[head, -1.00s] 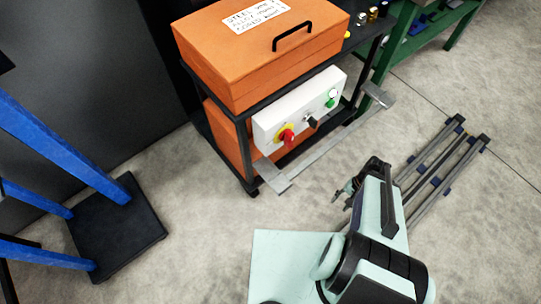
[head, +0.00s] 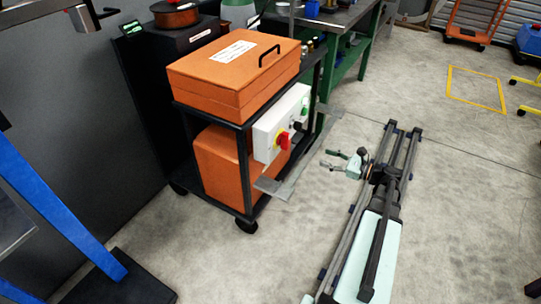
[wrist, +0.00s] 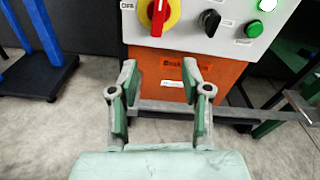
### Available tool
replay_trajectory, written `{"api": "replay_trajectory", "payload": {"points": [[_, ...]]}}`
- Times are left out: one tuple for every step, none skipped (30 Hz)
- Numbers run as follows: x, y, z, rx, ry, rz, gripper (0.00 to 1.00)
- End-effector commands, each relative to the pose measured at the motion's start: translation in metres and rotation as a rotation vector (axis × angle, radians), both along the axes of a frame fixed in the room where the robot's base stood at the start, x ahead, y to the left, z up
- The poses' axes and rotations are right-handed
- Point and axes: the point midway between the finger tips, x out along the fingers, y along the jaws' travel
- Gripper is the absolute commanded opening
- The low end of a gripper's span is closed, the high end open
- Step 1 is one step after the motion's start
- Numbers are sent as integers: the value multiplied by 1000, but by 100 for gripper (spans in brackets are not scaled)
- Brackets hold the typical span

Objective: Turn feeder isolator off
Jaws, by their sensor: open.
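The feeder control box is a white panel (head: 268,135) on the side of the black cart, and it also shows at the top of the wrist view (wrist: 180,40). Its isolator is a red rotary handle on a yellow plate (head: 283,141). In the wrist view the red handle (wrist: 159,14) stands roughly upright, cut by the top edge, with an "OFF" label to its left. My gripper (head: 332,159) is open and empty, to the right of the box and apart from it. In the wrist view my gripper's fingers (wrist: 160,82) are below the handle, touching nothing.
A black selector knob (wrist: 209,22), a green button (wrist: 254,28) and a lit white-green lamp (wrist: 267,5) are right of the isolator. A grey metal bar (head: 290,170) juts out below the box. An orange case (head: 225,80) sits on the cart. Floor around my rail is clear.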

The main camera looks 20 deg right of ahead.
Motion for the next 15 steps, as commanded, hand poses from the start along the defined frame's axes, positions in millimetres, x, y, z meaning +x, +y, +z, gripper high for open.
{"api": "replay_trajectory", "payload": {"points": [[1,-1,6,51,1,-2,48],[1,0,9,79,4,-2,48],[1,0,12,112,10,-2,48],[1,0,14,132,17,-1,48],[0,1,14,147,24,0,48],[0,1,14,163,35,1,48],[0,2,14,171,42,2,48],[1,2,14,179,49,2,48],[2,3,14,186,54,3,48],[3,4,14,189,57,4,48],[4,5,14,191,58,3,48],[7,7,14,191,59,4,48],[9,9,14,191,60,4,48],[11,11,14,190,59,4,48],[16,14,14,190,59,4,48]]}}
